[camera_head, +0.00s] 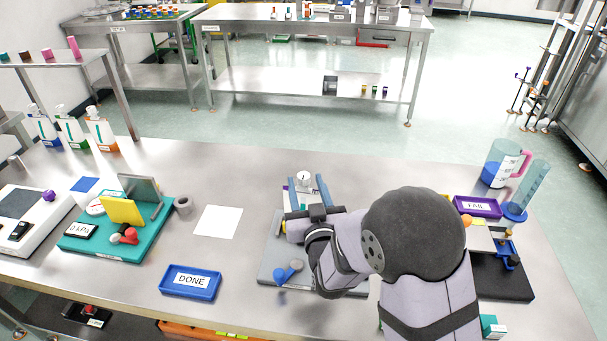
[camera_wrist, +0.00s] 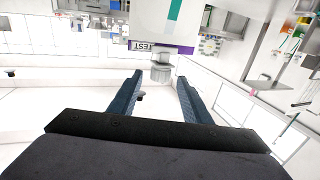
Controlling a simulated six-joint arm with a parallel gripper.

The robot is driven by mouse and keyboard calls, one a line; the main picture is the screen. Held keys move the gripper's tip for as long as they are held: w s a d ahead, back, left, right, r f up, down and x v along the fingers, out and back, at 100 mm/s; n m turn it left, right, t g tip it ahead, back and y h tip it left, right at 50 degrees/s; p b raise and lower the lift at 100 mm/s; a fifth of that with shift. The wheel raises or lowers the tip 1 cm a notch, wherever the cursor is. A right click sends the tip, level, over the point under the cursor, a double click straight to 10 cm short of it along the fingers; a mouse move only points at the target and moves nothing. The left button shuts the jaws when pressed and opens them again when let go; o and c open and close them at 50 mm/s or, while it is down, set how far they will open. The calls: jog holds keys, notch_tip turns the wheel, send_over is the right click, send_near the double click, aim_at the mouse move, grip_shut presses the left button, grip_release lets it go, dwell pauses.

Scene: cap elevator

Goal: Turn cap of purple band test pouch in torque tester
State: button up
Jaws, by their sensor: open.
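The purple band test pouch (camera_wrist: 182,30) shows in the wrist view as a white body with a purple strip lettered TEST. Its pale grey cap (camera_wrist: 160,70) points toward my gripper. In the head view the white cap (camera_head: 303,176) shows between the blue fingers, and most of the pouch is hidden. My gripper (camera_head: 308,188) is open, with its fingers apart on either side of the cap; I cannot tell whether they touch it. It also shows in the wrist view (camera_wrist: 158,88). The grey torque tester (camera_head: 272,262) stands under my arm, partly hidden, with a blue-knobbed lever (camera_head: 280,274) in front.
A blue DONE tray (camera_head: 190,292) lies front left of the tester. A purple FAIL tray (camera_head: 477,207) is at the right. A teal press (camera_head: 75,243) stands left. Several pouches (camera_head: 72,133) stand at the back left. A white sheet (camera_head: 218,222) lies on clear table.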

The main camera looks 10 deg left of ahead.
aim_at(302, 173)
jog(key=p+x, duration=0.2)
jog(key=x, duration=0.5)
jog(key=shift+w, duration=0.15)
jog(key=shift+f, duration=0.1)
jog(key=c, duration=1.1)
jog(key=shift+o, duration=0.2)
